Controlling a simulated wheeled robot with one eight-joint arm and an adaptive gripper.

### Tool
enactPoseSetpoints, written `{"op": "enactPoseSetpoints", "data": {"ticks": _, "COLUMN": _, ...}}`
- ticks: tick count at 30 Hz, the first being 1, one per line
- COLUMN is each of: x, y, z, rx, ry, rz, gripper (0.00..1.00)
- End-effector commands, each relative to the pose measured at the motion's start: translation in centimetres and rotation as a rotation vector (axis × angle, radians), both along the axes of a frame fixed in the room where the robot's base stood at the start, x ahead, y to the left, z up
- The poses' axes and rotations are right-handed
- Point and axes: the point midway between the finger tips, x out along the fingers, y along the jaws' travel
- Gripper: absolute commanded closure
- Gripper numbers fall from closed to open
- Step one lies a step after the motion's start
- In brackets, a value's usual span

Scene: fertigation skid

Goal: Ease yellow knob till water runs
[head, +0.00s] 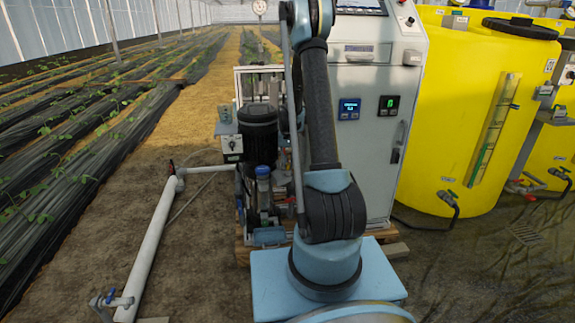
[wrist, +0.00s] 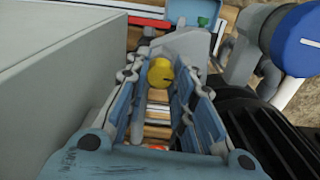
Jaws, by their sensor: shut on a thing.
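The yellow knob (wrist: 160,73) shows in the wrist view near the far end of my gripper, between its two fingers. It is round, with a dark mark on its face. My gripper (wrist: 160,82) has its blue and grey fingers on both sides of the knob and is shut on it. In the head view my own arm stands in front of the skid, and the knob and the gripper cannot be made out there. No running water can be made out in either view.
A grey cabinet (head: 364,130) with displays stands behind my arm; a black motor (head: 257,132) is left of it. Yellow tanks (head: 460,110) stand at right. A white pipe (head: 150,245) runs along the ground at left. A blue round cap (wrist: 298,40) is close right of my gripper.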

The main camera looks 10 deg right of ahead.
Motion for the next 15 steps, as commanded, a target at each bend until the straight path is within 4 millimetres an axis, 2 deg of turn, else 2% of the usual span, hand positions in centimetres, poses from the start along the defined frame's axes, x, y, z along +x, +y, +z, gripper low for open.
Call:
{"op": "enactPoseSetpoints", "data": {"ticks": 6, "x": 0.22, "y": 0.02, "z": 0.04, "rx": 0.001, "ry": -0.004, "rz": 0.104, "gripper": 1.00}}
{"op": "enactPoseSetpoints", "data": {"ticks": 15, "x": 0.24, "y": 0.03, "z": 0.04, "rx": 0.000, "ry": -0.004, "rz": 0.163, "gripper": 1.00}}
